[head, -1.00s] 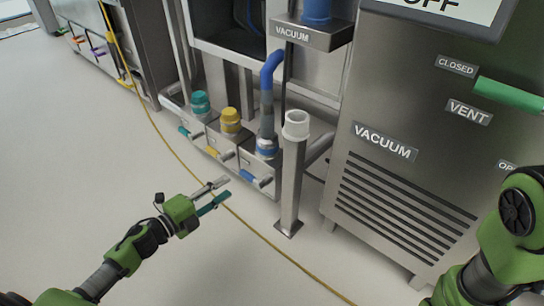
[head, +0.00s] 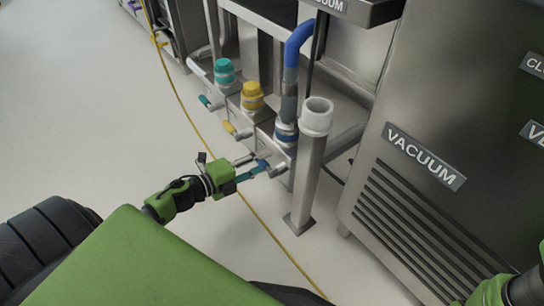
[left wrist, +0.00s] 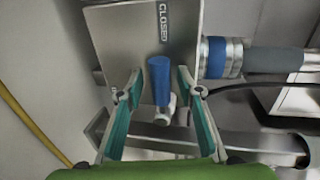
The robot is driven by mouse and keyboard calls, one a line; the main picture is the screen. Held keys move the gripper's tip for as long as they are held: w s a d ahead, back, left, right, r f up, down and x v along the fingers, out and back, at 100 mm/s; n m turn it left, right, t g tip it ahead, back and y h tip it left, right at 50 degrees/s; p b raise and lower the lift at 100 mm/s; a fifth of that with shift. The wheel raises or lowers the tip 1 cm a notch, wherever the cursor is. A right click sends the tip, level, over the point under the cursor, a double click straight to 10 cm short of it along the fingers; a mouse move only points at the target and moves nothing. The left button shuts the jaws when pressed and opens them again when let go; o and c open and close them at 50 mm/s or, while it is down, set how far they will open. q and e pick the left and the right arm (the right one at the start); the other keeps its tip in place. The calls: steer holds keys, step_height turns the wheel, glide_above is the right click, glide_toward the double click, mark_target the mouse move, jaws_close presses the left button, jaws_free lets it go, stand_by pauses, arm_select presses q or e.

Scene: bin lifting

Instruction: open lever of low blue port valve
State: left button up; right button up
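The low blue port (head: 286,132) is the front one of three on a low steel manifold, with a blue hose rising from it. In the left wrist view its blue valve lever (left wrist: 160,82) points up toward a plate (left wrist: 122,40) marked CLOSED. My left gripper (head: 258,165) is at the front of this valve. It is open, with one teal finger on each side of the lever and gaps showing between. In the head view the gripper largely covers the lever. My right gripper is outside both views; only part of its arm shows at bottom right.
A steel post with a white cup (head: 316,116) stands just right of the valve. A vented vacuum cabinet (head: 420,200) fills the right. The teal valve (head: 224,71) and yellow valve (head: 252,96) sit farther back. A yellow cable (head: 190,132) crosses the open floor.

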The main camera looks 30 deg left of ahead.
arm_select(q)
steer(key=shift+w, duration=0.15)
jaws_close()
